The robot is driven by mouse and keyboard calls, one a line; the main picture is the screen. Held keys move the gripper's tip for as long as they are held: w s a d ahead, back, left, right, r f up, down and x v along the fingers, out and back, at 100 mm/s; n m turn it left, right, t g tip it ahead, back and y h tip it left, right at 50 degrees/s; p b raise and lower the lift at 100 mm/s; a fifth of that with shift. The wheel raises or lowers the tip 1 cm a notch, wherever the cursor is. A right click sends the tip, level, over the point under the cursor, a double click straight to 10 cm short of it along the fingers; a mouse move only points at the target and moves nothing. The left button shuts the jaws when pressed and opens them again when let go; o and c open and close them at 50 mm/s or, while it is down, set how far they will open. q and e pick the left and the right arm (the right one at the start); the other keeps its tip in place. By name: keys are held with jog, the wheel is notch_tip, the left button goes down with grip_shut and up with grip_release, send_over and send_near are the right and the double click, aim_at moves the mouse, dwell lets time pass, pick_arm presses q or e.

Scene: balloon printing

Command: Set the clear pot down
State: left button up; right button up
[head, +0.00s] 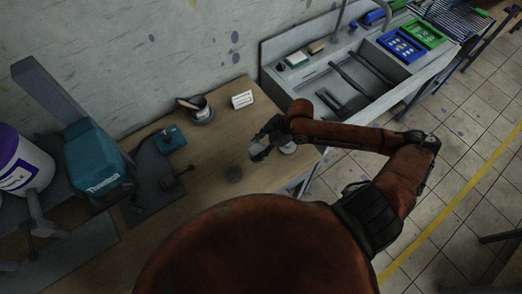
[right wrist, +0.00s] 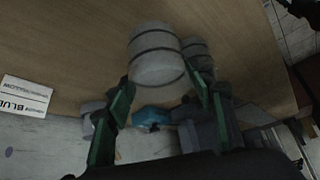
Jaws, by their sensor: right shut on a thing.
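The clear pot (right wrist: 156,55) is a pale, see-through cylinder with dark bands, between the fingers of my right gripper (right wrist: 160,78) in the right wrist view. In the head view my right gripper (head: 268,137) is over the right part of the wooden table (head: 215,150), shut on the clear pot (head: 257,151). A gap between the pot's base and the table cannot be judged for certain. My left gripper is not in view.
A dark pot with a stick (head: 202,113) and a white label card (head: 242,99) stand at the table's back. A small teal device (head: 171,139) and a teal machine (head: 96,165) are at left. A grey sink unit (head: 335,75) is beyond the right end. The front middle is clear.

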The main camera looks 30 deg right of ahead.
aim_at(264, 144)
jog(key=shift+w+d+f, duration=0.2)
jog(key=shift+d+f, duration=0.25)
jog(key=shift+f, duration=0.15)
jog(key=shift+w+d+f, duration=0.2)
jog(key=shift+d+f, duration=0.25)
jog(key=shift+f, duration=0.15)
jog(key=shift+d+f, duration=0.1)
jog(key=shift+f, duration=1.55)
jog(key=shift+f, duration=0.15)
jog(key=o, duration=1.3)
jog(key=p+v, duration=0.1)
jog(key=v, duration=1.1)
